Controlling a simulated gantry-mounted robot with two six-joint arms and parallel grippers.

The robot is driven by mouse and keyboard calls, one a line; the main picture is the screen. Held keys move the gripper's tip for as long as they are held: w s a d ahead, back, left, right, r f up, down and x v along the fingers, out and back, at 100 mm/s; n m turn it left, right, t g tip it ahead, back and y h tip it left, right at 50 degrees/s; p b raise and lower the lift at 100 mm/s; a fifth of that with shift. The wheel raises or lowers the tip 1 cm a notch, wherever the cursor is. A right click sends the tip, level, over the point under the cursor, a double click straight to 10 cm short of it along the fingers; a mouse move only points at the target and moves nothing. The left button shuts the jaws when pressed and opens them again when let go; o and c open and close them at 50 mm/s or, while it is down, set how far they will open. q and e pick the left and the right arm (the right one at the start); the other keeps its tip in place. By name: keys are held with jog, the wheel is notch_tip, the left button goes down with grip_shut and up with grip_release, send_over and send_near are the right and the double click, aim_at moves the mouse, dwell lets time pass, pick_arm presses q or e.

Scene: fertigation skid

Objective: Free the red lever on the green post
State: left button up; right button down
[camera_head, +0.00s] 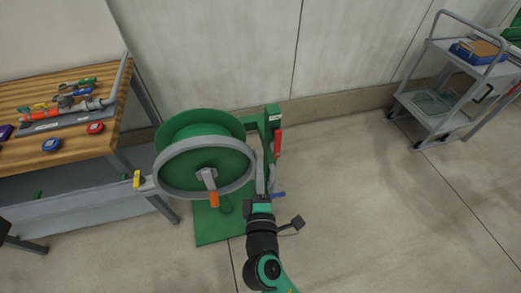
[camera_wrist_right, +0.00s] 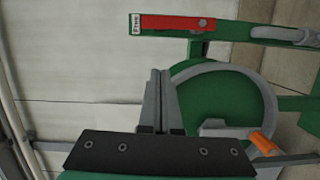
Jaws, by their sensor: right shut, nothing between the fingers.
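The red lever (camera_head: 277,142) is on the right side of the green post (camera_head: 273,115), behind the green hose reel, and lies along the post. In the right wrist view the red lever (camera_wrist_right: 177,23) lies along the green bar, with a white label reading "Free" (camera_wrist_right: 135,25) at its left end. My right gripper (camera_head: 262,182) is below the lever in the head view, close to the reel's right rim. In the wrist view its fingers (camera_wrist_right: 160,72) are together and empty, apart from the lever in the picture.
A blue handle (camera_head: 278,194) is right of my gripper.

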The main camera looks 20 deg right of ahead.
jog(key=v, duration=0.3)
dwell(0.5)
